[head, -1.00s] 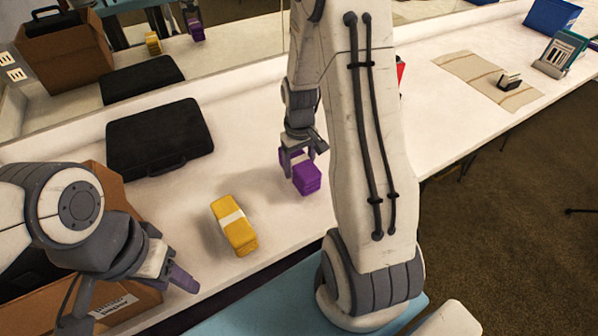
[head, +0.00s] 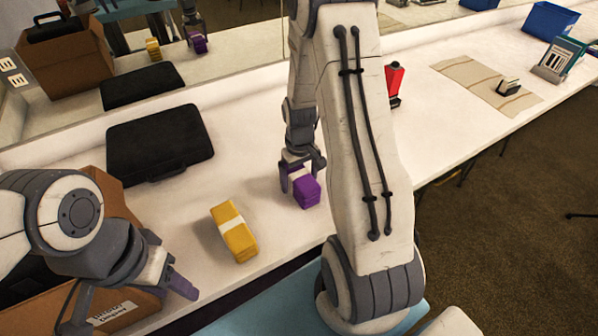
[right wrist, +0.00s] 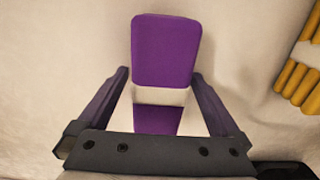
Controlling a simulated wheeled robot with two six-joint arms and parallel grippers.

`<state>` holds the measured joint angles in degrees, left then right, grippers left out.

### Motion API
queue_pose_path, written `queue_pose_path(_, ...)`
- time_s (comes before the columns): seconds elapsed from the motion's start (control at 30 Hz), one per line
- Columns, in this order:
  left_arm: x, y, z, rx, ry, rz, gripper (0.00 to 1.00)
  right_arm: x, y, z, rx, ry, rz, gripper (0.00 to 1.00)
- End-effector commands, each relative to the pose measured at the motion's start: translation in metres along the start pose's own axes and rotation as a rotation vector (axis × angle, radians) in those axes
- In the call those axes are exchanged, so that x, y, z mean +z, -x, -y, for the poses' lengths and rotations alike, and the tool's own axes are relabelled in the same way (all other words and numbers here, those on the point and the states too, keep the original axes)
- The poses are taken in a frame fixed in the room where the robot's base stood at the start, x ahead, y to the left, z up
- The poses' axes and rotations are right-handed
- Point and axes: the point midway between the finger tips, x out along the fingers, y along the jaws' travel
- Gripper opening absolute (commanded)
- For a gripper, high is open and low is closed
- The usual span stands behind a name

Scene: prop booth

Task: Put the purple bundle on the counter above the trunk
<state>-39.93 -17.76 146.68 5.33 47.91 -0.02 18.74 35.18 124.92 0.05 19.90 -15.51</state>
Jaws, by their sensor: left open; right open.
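The purple bundle (head: 306,192) with a pale band rests on the white counter (head: 262,235). My right gripper (head: 302,176) is open, with its fingers on either side of the bundle. In the right wrist view, the bundle (right wrist: 166,52) lies between the spread fingers (right wrist: 166,82), with gaps on both sides. My left gripper (head: 130,310) is open and empty at the lower left, in front of a cardboard box. I cannot make out a trunk for sure; the space under the counter is mostly hidden.
A yellow bundle (head: 235,232) stands left of the purple one. A black case (head: 160,140) lies behind it. The cardboard box (head: 120,205) is at the left. A red item (head: 394,82) and a striped cloth (head: 465,72) are right of my arm.

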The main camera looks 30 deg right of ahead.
Motion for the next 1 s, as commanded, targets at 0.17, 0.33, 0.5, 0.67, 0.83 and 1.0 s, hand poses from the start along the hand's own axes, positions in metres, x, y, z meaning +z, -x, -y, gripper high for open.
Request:
queue_pose_path(0.17,0.000,0.001,0.000,0.000,0.000,0.000,0.50,-0.001,0.024,0.000,0.002,0.000,-0.006,1.00)
queue_pose_path(0.33,0.000,0.002,0.000,0.000,0.000,0.000,0.50,-0.002,0.062,-0.001,0.002,0.000,-0.008,1.00)
queue_pose_path(0.5,0.000,0.003,0.000,0.000,0.000,0.000,0.50,-0.001,0.096,0.000,0.002,0.000,-0.005,1.00)
queue_pose_path(0.67,0.000,0.003,0.000,0.000,0.000,0.000,0.50,-0.001,0.115,0.000,0.001,0.000,-0.003,1.00)
queue_pose_path(0.83,0.000,0.003,0.000,0.000,0.000,0.000,0.50,0.000,0.122,0.000,0.000,0.000,0.000,1.00)
queue_pose_path(1.0,0.000,0.003,0.000,0.000,0.000,0.000,0.50,0.003,0.130,0.025,-0.002,0.048,-0.007,1.00)
